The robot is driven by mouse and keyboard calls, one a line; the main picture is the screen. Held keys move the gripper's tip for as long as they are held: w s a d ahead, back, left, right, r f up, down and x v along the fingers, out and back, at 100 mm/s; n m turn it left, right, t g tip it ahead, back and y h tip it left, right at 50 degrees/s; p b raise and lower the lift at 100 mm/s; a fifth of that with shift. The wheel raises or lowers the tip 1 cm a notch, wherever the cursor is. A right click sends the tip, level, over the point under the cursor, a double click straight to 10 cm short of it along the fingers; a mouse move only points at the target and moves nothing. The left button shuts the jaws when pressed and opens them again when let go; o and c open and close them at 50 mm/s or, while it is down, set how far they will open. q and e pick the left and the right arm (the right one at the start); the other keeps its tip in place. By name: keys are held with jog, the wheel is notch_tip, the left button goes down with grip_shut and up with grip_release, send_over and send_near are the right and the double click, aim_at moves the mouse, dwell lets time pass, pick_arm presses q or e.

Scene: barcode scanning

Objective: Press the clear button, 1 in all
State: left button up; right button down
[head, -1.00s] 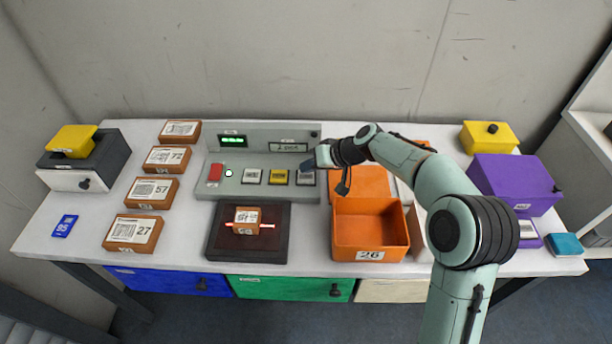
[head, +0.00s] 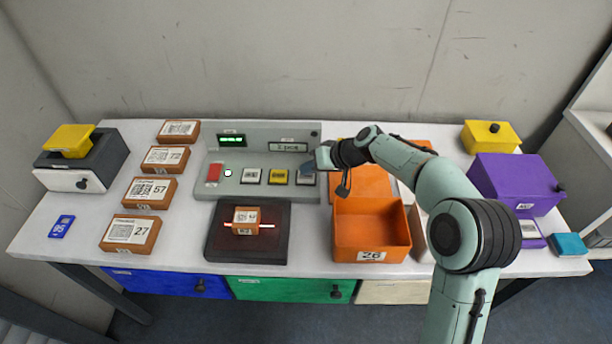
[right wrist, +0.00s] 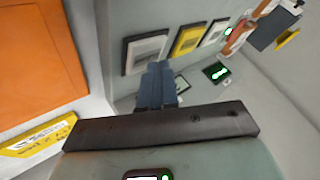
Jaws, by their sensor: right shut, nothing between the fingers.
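The grey control panel (head: 262,150) stands at the back of the table. It has a red button (head: 213,174), a white button (head: 251,176), a yellow button (head: 278,176) and a pale rightmost button (head: 306,179). Their labels are too small to read, so I cannot tell which says clear. My right gripper (head: 307,166) is shut and empty at the rightmost button, partly covering it. In the right wrist view its fingertips (right wrist: 158,82) overlap the lower edge of that button (right wrist: 147,50); I cannot tell if they touch. My left gripper is not in view.
A green display (head: 232,140) and a small label screen (head: 289,147) sit on the panel. In front are a dark scanner plate (head: 221,248) with a brown box (head: 245,222) and an open orange bin (head: 371,240). Several brown boxes (head: 131,231) stand left.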

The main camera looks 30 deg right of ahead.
aim_at(310, 177)
jog(key=shift+f+b, duration=0.5)
jog(key=shift+f, duration=0.05)
dwell(0.6)
jog(key=shift+r, duration=0.1)
jog(key=shift+r+p, duration=0.55)
jog(key=shift+r, duration=0.25)
jog(key=shift+r+p, duration=1.85)
jog(key=shift+r, duration=0.75)
jog(key=shift+f, duration=0.15)
